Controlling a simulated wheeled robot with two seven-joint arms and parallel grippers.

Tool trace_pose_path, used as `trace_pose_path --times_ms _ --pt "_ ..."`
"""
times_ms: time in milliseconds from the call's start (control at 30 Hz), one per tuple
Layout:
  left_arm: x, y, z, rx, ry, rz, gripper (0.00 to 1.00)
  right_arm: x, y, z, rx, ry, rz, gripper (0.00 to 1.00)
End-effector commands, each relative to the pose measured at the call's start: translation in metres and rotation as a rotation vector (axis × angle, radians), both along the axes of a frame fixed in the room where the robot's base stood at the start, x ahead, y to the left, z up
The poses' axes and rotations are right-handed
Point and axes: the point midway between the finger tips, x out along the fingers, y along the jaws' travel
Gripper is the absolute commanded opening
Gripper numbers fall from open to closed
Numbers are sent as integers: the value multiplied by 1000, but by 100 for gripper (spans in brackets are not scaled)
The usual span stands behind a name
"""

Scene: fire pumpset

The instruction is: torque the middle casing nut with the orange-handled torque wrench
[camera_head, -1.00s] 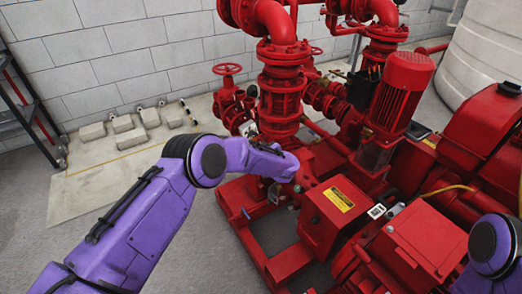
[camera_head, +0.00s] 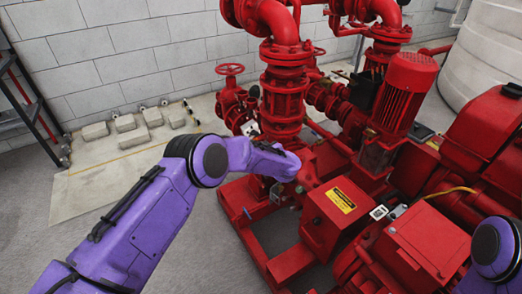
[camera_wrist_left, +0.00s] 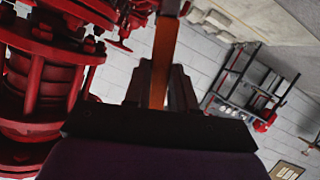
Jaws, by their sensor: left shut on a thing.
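The orange handle of the torque wrench (camera_wrist_left: 163,55) shows in the left wrist view, running up from between my fingers to a dark part at the top edge. My left gripper (camera_wrist_left: 159,90) is shut on this handle. In the head view my left arm reaches to the red pump, and its purple wrist hides most of the gripper and the wrench. The red pumpset (camera_head: 330,215) fills the middle and right. I cannot make out the middle casing nut or whether the wrench touches it. My right arm shows only as a purple link at the lower right; its gripper is out of view.
A vertical red pipe (camera_head: 283,100) with flanges stands just behind my left wrist. A red handwheel valve (camera_head: 229,70) is left of it. A red motor (camera_head: 403,90) stands to the right. A shelf rack (camera_wrist_left: 245,75) shows in the wrist view.

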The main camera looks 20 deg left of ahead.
Motion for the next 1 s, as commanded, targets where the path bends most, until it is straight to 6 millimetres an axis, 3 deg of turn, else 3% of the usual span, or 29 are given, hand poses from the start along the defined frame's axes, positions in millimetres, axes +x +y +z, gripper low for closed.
trace_pose_path --times_ms 1000 --pt "15 19 2 0 -3 0 0 0 0 -14 0 0 0 43"
